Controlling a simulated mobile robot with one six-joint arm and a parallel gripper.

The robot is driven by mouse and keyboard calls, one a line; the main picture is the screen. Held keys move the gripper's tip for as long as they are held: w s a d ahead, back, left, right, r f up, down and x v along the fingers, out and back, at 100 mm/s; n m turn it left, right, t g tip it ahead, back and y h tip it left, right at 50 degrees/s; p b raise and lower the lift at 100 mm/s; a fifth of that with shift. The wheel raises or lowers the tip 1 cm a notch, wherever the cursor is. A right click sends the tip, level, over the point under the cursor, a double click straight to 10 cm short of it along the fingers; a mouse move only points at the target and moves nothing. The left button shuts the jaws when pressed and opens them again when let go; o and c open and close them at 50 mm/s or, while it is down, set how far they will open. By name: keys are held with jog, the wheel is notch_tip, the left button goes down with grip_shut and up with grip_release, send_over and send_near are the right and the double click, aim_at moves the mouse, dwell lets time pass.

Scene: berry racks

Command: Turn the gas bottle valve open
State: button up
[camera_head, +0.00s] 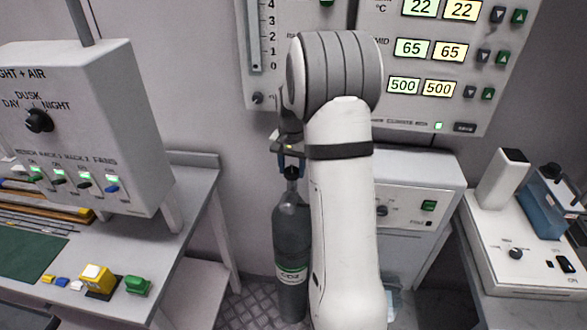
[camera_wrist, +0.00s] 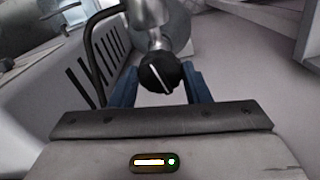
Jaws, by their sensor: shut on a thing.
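The gas bottle (camera_head: 290,240) is a dark grey cylinder with a green and white CO2 label, standing upright on the floor behind my white arm in the head view. Its valve knob (camera_wrist: 160,72) is black with a white line across it, seen face-on in the wrist view. The line runs steeply, tilted a little from upper left to lower right. My gripper (camera_head: 291,162) is at the top of the bottle. In the wrist view its two blue fingers (camera_wrist: 160,88) are on either side of the knob, shut on it. My arm hides part of the bottle.
A grey control box (camera_head: 85,130) with a dial and switches stands at the left, over a bench (camera_head: 190,200). A wall panel (camera_head: 440,105) with number displays is behind my arm. A white cabinet (camera_head: 420,190) stands close right of the bottle. A machine (camera_head: 520,250) sits far right.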

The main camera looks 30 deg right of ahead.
jog(key=m, duration=0.4)
jog(key=shift+m+b, duration=0.3)
jog(key=shift+m, duration=0.1)
jog(key=m, duration=1)
jog(key=shift+d+f+m+b, duration=0.1)
jog(key=shift+m+b, duration=0.3)
jog(key=m, duration=0.4)
jog(key=shift+m, duration=0.4)
jog(key=shift+s+f, duration=0.1)
jog(key=o, duration=1)
jog(key=shift+c, duration=0.2)
jog(key=shift+r, duration=0.3)
